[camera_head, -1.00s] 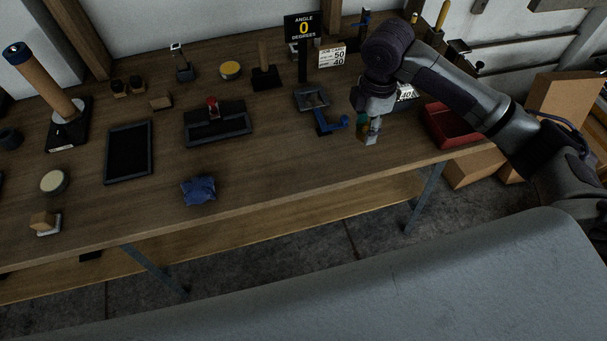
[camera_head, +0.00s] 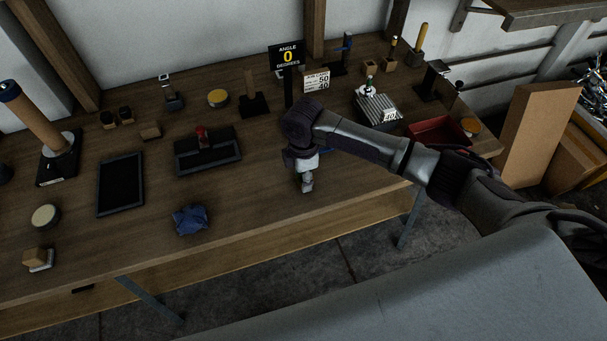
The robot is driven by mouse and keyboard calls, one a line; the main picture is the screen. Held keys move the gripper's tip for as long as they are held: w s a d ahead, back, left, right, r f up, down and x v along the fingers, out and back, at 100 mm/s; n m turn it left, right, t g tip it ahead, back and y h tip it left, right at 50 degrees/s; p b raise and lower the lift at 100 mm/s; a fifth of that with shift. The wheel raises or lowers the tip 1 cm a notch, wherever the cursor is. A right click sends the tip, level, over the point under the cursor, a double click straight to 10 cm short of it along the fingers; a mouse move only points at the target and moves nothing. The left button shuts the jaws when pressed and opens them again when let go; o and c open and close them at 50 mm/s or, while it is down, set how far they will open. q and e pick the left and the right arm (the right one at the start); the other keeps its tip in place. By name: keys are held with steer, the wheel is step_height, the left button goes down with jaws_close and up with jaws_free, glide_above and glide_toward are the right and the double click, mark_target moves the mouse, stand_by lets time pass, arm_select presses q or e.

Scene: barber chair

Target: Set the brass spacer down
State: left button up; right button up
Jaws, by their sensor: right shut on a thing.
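I cannot tell whether the fingertips touch the bench top. My left gripper is not in view.
A blue cloth (camera_head: 190,219) lies left of the gripper, and a black tray with a red knob (camera_head: 207,152) behind left. A ribbed metal block (camera_head: 378,108) and a red bin (camera_head: 437,131) stand to the right. Bare wood lies between cloth and gripper.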

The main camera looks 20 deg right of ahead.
steer(key=shift+f, duration=0.15)
steer(key=o, duration=1.1)
steer(key=shift+o, duration=0.2)
step_height(320, 180, up, 12)
steer(key=shift+b, duration=0.4)
